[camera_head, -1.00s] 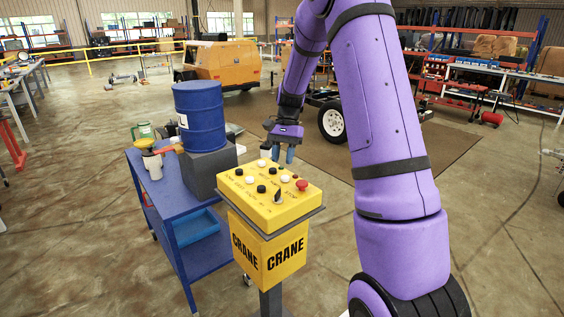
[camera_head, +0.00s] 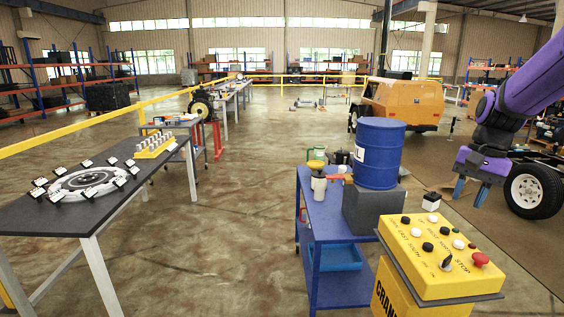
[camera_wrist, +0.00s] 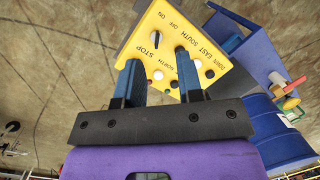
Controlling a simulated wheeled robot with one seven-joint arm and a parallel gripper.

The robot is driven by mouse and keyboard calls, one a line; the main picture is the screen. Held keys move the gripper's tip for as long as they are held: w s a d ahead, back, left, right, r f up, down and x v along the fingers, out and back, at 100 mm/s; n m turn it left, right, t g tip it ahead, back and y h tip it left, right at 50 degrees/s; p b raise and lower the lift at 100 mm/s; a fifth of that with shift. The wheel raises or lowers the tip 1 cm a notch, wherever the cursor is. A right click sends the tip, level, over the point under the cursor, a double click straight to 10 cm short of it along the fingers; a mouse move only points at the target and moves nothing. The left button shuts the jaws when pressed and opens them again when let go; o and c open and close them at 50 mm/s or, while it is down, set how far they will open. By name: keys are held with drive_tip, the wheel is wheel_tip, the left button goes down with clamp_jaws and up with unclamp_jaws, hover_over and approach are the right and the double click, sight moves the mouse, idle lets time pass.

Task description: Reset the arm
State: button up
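My gripper (camera_head: 470,190) hangs from my purple arm at the right of the head view, behind and above the yellow crane control box (camera_head: 437,257). In the wrist view, my gripper (camera_wrist: 158,72) shows two blue fingers standing apart with nothing held between them. The control box (camera_wrist: 165,42) is seen beyond the fingers, which hide part of its face. It has black and white buttons, a red stop button (camera_head: 479,259) and a black switch (camera_head: 446,263). No contact between fingers and box is visible.
A blue cart (camera_head: 322,228) with a blue drum (camera_head: 378,152) on a grey block stands left of the box. A dark table (camera_head: 112,190) with a ring part stands at the left. An orange generator (camera_head: 401,101) and a wheel (camera_head: 533,191) are behind. The floor between table and cart is clear.

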drive_tip(key=s+a+r+n+t, duration=0.2)
drive_tip(key=s+a, duration=0.1)
drive_tip(key=s, duration=0.4)
drive_tip(key=s+a+r+n+t+h, duration=0.1)
drive_tip(key=s+a+r+n+t, duration=0.1)
drive_tip(key=s, duration=0.5)
drive_tip(key=s+a+r+n+t+h, duration=0.1)
drive_tip(key=s+a+r+n, duration=0.2)
drive_tip(key=s, duration=0.5)
drive_tip(key=shift+a+n+t, duration=0.4)
drive_tip(key=shift+a, duration=0.35)
